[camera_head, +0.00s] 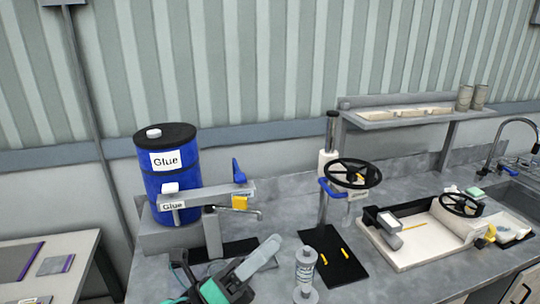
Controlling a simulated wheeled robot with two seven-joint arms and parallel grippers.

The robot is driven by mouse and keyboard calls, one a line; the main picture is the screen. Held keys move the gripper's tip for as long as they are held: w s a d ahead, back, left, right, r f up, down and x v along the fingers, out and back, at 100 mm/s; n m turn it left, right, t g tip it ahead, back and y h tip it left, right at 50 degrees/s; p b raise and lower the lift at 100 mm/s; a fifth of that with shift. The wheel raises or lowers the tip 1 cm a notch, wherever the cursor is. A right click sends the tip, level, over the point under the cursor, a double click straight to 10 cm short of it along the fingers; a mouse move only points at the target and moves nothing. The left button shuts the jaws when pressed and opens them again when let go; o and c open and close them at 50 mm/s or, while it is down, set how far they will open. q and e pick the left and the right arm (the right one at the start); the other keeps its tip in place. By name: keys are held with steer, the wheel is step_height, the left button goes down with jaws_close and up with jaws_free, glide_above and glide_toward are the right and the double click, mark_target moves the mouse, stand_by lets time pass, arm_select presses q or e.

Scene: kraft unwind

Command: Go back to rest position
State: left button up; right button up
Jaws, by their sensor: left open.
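My left gripper (240,268) is low in the head view, left of centre, over the front part of the grey counter (285,215). It is open, and I see nothing held in it. Its teal and black body is cut off by the bottom edge of the picture. My right gripper is out of view.
A blue glue drum (172,183) with a dispenser arm (205,193) stands behind my left gripper. A handwheel press (353,173) and a cream tray machine (425,240) are further right. A side table (85,245) is at left.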

arm_select(q)
steer(key=w+a+f+n+t+y, duration=0.35)
steer(key=a+n+t+y, duration=0.2)
steer(key=n+y, duration=0.4)
steer(key=w+a+f+n+t+y, duration=0.2)
steer(key=a+f+n+t+y, duration=0.4)
steer(key=n, duration=0.7)
steer(key=s+a+f+n+g+y, duration=0.3)
steer(key=a+f+n+g+y, duration=0.5)
steer(key=f, duration=0.4)
steer(key=s+a+f+n+g+h, duration=0.1)
steer(key=s+f+n+g, duration=0.35)
steer(key=s+f, duration=0.4)
steer(key=s+a+f+n+g, duration=0.25)
steer(key=s+f+g, duration=0.35)
steer(key=s, duration=0.6)
step_height(320, 180, down, 32)
steer(key=d+r+g, duration=0.1)
steer(key=s+a+f, duration=0.1)
steer(key=s+f, duration=0.8)
steer(key=f, duration=0.1)
steer(key=s+a+f+g, duration=0.1)
steer(key=s+a+f, duration=0.1)
steer(key=s+f, duration=0.8)
steer(key=shift+s+a, duration=0.25)
